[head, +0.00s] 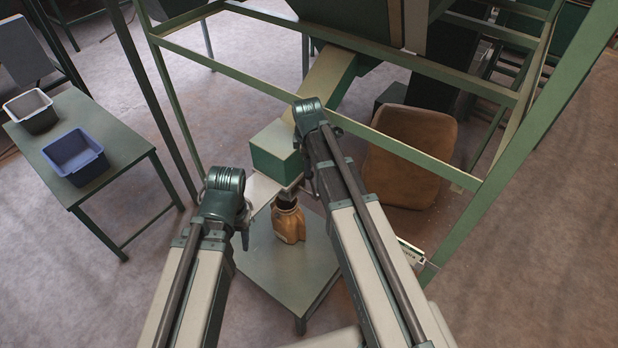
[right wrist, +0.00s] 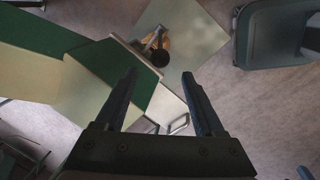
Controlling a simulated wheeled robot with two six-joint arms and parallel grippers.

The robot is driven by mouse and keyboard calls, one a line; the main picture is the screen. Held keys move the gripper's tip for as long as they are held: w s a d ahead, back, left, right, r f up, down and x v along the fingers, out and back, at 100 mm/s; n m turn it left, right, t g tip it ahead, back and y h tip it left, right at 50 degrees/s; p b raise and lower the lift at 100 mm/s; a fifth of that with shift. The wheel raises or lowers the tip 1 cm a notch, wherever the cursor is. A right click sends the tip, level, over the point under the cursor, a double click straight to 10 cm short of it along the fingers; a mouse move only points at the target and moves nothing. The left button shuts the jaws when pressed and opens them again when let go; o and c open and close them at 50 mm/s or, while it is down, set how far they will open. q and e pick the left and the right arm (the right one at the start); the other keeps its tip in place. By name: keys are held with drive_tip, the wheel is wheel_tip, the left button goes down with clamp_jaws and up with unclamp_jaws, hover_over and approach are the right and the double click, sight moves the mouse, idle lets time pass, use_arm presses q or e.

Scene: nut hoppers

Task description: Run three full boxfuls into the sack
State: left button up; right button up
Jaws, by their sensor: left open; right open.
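A green box (head: 274,158) with a pale top sits at the lower end of the sloping chute (head: 326,82); it also shows in the right wrist view (right wrist: 92,65). Below it a tan sack (head: 290,226) stands upright on a low green table (head: 270,270), its top close under a dark spout. My left gripper (head: 243,230) is open, left of the sack and apart from it; its fingers are small and partly hidden by its wrist. My right gripper (right wrist: 160,78) is open and empty above the box side, with a metal handle (right wrist: 181,123) seen between its fingers. The box's inside is hidden.
A green frame (head: 165,90) surrounds the hopper (head: 350,15). A brown rounded panel (head: 410,155) stands behind my right arm. At left, a side table (head: 120,185) holds a blue bin (head: 76,158) and a grey-white bin (head: 32,112). The floor between the tables is clear.

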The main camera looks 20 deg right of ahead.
sight(312, 186)
drive_tip(key=f+b, duration=0.3)
drive_tip(key=f, duration=0.1)
drive_tip(key=w+f+b, duration=0.1)
drive_tip(key=f+b, duration=0.2)
drive_tip(key=b, duration=0.1)
drive_tip(key=w+f+b, duration=0.1)
drive_tip(key=f+b, duration=0.3)
drive_tip(key=shift+w+d+f, duration=0.1)
drive_tip(key=shift+d+f, duration=0.2)
drive_tip(key=shift+f, duration=0.05)
drive_tip(key=shift+r, duration=0.1)
drive_tip(key=shift+c, duration=0.2)
clamp_jaws()
idle(0.8)
